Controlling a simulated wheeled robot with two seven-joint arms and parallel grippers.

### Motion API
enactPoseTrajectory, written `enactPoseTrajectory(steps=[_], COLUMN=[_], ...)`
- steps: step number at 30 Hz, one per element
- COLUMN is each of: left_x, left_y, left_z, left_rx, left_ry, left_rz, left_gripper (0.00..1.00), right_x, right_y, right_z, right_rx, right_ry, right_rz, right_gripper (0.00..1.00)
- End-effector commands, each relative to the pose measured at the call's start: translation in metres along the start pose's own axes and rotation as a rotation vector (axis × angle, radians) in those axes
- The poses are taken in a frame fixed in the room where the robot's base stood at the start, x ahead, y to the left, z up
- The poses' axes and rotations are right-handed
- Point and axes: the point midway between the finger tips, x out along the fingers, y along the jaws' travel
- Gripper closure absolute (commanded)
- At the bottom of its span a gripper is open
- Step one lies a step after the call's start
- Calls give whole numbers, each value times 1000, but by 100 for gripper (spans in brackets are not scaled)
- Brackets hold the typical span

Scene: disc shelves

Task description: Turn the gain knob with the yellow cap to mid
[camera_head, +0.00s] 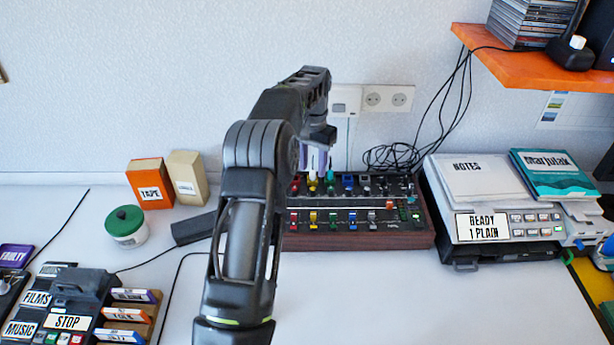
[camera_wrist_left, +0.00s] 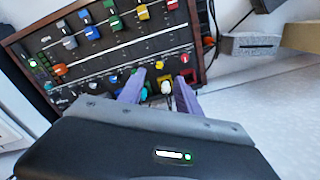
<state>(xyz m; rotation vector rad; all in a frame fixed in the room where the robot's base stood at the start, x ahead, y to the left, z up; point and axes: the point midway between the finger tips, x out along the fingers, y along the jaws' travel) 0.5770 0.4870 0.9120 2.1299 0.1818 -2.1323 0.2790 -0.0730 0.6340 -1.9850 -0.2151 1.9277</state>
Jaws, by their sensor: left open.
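The dark mixer with wooden sides (camera_head: 350,243) stands against the back wall and also fills the upper left of the left wrist view (camera_wrist_left: 85,65). A knob with a yellow body and pale top (camera_wrist_left: 166,87) sits in its row of knobs; it also shows in the head view (camera_head: 312,177). My left gripper (camera_wrist_left: 160,80) is open, its two purple fingers on either side of this knob. Contact cannot be told. In the head view the left gripper (camera_head: 315,160) points down over the knob row. The knob's pointer direction is too small to read. My right gripper is not in view.
Red (camera_wrist_left: 190,75), teal (camera_wrist_left: 143,94) and blue (camera_wrist_left: 113,79) knobs sit close around the fingers. Coloured sliders (camera_head: 313,217) line the mixer's front. A labelled machine (camera_head: 480,228) stands to the right, boxes (camera_head: 150,184) to the left. The front table is mostly clear.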

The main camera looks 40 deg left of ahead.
Motion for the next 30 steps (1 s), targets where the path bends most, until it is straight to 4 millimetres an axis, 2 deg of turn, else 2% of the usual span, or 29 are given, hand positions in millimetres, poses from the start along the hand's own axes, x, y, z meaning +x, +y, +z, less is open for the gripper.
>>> enactPoseTrajectory(steps=[11,24,30], left_x=[8,68,78], left_y=[0,0,0], left_z=[0,1,0], left_rx=[0,0,0], left_ry=[-1,-3,-1], left_rz=[0,0,0], left_gripper=[60,60,60], right_x=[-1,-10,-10], right_y=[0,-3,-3], right_z=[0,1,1], right_rx=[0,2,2], right_ry=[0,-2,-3], right_rz=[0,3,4], right_gripper=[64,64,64])
